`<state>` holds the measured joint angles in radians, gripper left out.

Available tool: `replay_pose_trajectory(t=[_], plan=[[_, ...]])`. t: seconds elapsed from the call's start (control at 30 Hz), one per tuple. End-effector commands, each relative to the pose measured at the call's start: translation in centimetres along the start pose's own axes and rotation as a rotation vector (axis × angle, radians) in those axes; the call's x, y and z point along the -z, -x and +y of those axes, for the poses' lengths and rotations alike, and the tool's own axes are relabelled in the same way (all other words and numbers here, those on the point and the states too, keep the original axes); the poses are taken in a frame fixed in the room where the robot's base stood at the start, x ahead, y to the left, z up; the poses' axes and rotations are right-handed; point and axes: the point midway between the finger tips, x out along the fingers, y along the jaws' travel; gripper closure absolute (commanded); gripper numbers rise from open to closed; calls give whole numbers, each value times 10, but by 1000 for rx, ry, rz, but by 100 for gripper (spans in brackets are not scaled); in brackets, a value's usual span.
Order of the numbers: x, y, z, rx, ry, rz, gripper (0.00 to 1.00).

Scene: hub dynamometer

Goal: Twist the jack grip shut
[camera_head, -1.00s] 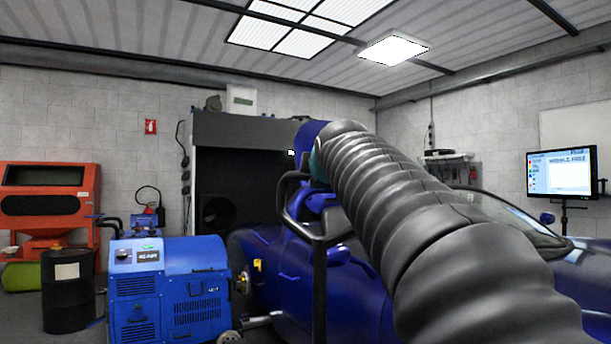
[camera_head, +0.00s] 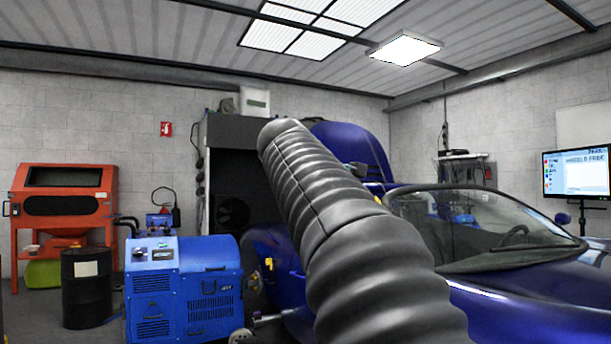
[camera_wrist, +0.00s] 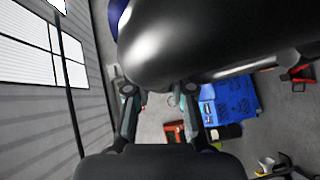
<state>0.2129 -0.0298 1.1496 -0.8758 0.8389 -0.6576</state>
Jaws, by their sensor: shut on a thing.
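In the wrist view, my gripper (camera_wrist: 160,98) has its two teal-edged fingers apart, with their tips against the underside of a large dark, shiny, rounded thing (camera_wrist: 205,45). The gripper is shut on this thing. It is too close for me to tell whether it is the jack grip. In the head view, a thick black ribbed tube (camera_head: 340,220) rises from the bottom right toward the middle. It hides what lies behind it, and neither my gripper nor a jack grip can be made out there.
A dark blue car (camera_head: 500,270) with a raised panel stands behind and right of the tube. A blue machine (camera_head: 180,295) stands left, beside a black drum (camera_head: 86,285) and an orange cabinet (camera_head: 65,205). A monitor (camera_head: 577,173) is at far right.

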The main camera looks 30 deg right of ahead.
Motion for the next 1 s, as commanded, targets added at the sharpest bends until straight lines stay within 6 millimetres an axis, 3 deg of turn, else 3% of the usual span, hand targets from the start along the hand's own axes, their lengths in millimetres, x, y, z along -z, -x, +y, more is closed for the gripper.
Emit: replay_pose_trajectory(t=[0.57,0.6,0.67,1.0], plan=[[-7,-3,2,-5,-4,-34,100],[-7,-3,2,-5,-4,-34,68],[-7,-3,2,-5,-4,-34,53],[-6,-1,2,-4,-4,-31,51]])
